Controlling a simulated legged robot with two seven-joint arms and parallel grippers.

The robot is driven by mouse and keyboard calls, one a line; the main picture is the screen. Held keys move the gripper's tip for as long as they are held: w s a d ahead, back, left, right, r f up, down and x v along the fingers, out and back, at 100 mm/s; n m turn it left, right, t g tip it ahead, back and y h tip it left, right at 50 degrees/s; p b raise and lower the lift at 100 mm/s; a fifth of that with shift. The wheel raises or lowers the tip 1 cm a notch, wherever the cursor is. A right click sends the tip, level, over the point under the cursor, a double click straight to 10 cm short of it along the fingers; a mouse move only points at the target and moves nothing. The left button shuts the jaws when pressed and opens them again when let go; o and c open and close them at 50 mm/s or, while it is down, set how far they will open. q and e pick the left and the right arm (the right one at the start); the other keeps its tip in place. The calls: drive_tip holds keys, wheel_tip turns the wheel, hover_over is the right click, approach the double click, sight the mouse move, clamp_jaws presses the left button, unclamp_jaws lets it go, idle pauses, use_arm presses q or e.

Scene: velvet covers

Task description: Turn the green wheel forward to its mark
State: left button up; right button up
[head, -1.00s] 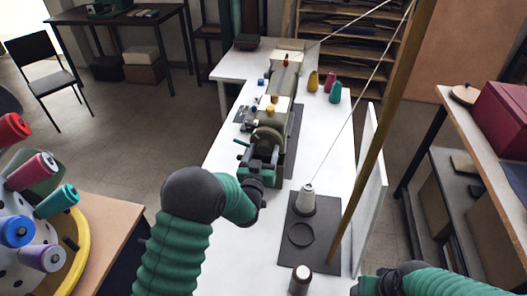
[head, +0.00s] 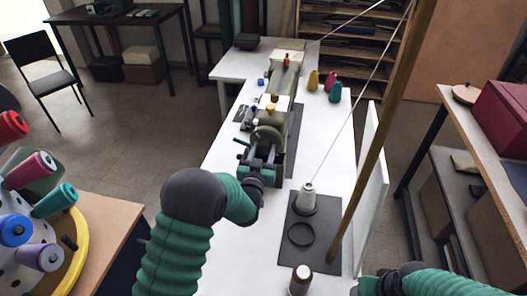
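A grey-green sewing machine stands on the white table, its near end facing me. The rounded wheel (head: 266,133) at that end shows only its upper part; my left gripper hides the rest. A small teal peg (head: 241,142) sticks out left of the wheel. I cannot make out the wheel's mark. My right gripper (head: 368,287) is at the bottom edge, partly cut off, far from the machine.
Several spools stand behind right. A brown-and-white spool (head: 300,280) is near the front. A spool stand is at left.

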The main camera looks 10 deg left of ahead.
use_arm(q)
drive_tip(key=o, duration=0.3)
drive_tip(key=shift+o, duration=0.2)
use_arm(e)
drive_tip(key=shift+f+b, duration=0.6)
drive_tip(key=shift+b, duration=0.05)
use_arm(q)
drive_tip(key=s, duration=1.7)
drive_tip(key=shift+w, duration=0.1)
use_arm(e)
drive_tip(key=shift+r, duration=0.1)
use_arm(q)
drive_tip(key=s+a+f+g+p, duration=0.2)
drive_tip(key=s+g, duration=0.5)
drive_tip(key=s, duration=0.2)
drive_tip(key=s+a+f+g+p, duration=0.1)
drive_tip(key=s+a+g+p, duration=0.2)
drive_tip(key=s+g, duration=0.5)
drive_tip(key=shift+s+f+p, duration=0.3)
drive_tip(key=shift+s+f, duration=0.05)
drive_tip(key=shift+s, duration=0.85)
use_arm(e)
drive_tip(key=v, duration=0.2)
drive_tip(key=w+v, duration=0.1)
drive_tip(key=v, duration=0.2)
drive_tip(key=shift+r, duration=0.25)
